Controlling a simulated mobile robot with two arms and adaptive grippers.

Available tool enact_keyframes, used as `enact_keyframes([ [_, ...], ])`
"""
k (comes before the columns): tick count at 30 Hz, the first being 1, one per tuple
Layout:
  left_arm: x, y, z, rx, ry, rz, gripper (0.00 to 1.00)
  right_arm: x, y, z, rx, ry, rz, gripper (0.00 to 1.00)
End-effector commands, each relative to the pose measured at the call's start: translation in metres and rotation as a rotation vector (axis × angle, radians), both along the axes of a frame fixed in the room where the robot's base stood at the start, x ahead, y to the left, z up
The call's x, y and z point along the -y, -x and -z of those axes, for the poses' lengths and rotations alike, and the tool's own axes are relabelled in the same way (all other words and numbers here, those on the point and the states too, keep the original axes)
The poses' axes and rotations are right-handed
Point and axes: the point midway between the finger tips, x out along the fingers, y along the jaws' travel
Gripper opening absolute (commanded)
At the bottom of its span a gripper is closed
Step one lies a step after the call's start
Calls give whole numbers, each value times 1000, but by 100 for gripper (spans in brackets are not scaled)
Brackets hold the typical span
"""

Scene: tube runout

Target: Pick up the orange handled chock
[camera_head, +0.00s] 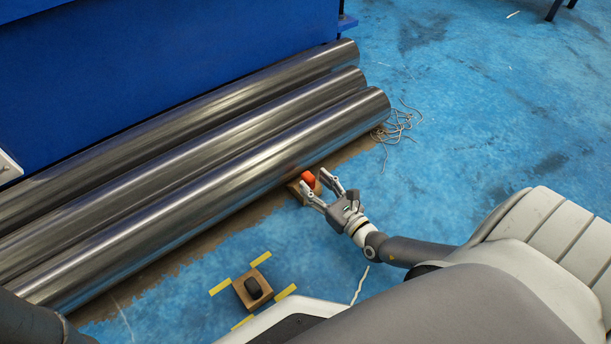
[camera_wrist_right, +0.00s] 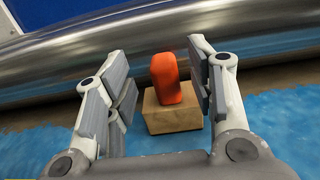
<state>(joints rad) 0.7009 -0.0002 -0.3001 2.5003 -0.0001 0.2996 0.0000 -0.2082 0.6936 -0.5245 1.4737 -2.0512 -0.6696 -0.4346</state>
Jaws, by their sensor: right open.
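The chock is a tan wooden block with an upright orange handle (camera_head: 308,179). It sits on the floor against the front metal tube (camera_head: 250,167). In the right wrist view the orange handle (camera_wrist_right: 166,78) stands on the wooden block (camera_wrist_right: 172,109), between my open fingers and a little beyond them. My right gripper (camera_head: 321,187) is open, with its fingertips close to the handle on both sides; no contact shows. In the head view my fingers partly hide the block. My left gripper is not in view; a dark arm part shows at the lower left.
Three long steel tubes lie side by side along a blue machine (camera_head: 150,60). A second wooden chock with a black handle (camera_head: 253,288) sits between yellow floor marks (camera_head: 260,258). Loose string (camera_head: 395,126) lies by the tube ends. The blue floor (camera_head: 480,120) at right is mostly clear.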

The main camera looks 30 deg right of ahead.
Motion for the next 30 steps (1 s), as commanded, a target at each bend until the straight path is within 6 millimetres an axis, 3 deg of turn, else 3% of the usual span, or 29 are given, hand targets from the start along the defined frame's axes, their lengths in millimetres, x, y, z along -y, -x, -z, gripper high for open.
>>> enact_keyframes([
  [12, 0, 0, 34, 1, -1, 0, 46, -1, -46, 3, 2, -2, 2, 50],
  [22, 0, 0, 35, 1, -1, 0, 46, -1, -53, 0, -1, -2, 0, 50],
  [30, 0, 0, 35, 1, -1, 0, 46, -1, -53, 1, -1, -2, 0, 15],
])
